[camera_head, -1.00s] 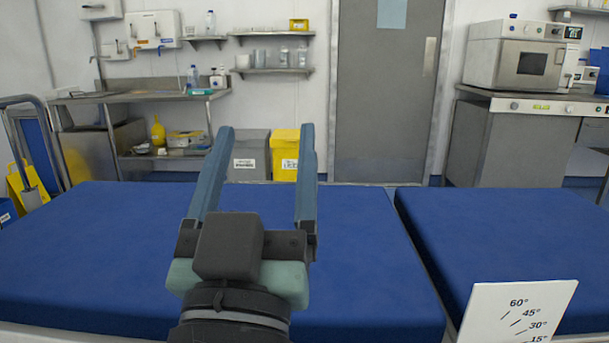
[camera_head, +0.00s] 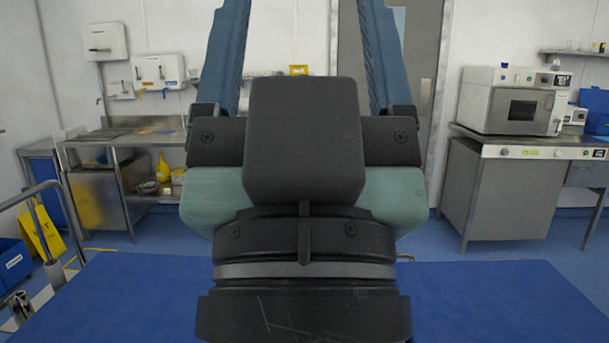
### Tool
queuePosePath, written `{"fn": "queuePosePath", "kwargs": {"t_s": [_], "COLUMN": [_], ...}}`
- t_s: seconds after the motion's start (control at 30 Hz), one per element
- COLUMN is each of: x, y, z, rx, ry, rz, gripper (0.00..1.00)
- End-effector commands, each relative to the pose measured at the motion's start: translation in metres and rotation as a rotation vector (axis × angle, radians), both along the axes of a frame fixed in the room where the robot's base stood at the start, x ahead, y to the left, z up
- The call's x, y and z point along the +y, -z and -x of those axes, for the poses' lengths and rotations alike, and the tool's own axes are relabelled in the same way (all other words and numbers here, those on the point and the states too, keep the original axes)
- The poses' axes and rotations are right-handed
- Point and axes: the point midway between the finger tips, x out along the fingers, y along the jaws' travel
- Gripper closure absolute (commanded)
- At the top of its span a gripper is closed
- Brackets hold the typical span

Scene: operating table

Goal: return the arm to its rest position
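My gripper (camera_head: 304,35) fills the middle of the head view, close to the camera and pointing up the picture. Its two blue fingers stand wide apart, with nothing seen between them. Their tips are cut off by the top edge. The blue operating table (camera_head: 490,300) spreads along the bottom, behind and on both sides of my gripper. My gripper hides the table's middle.
A steel sink bench (camera_head: 105,185) stands at the back left, with a yellow floor sign (camera_head: 45,235) in front. A steel cabinet (camera_head: 500,190) with a white oven (camera_head: 510,100) on it stands at the back right. Blue floor shows beyond the table.

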Motion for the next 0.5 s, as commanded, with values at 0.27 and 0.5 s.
{"fn": "queuePosePath", "kwargs": {"t_s": [0.27, 0.5], "x": [0.000, 0.000], "y": [-0.104, -0.145], "z": [0.000, 0.000], "rx": [0.001, 0.001], "ry": [-0.001, -0.001], "rz": [0.001, 0.000], "gripper": [0.24, 0.24]}}
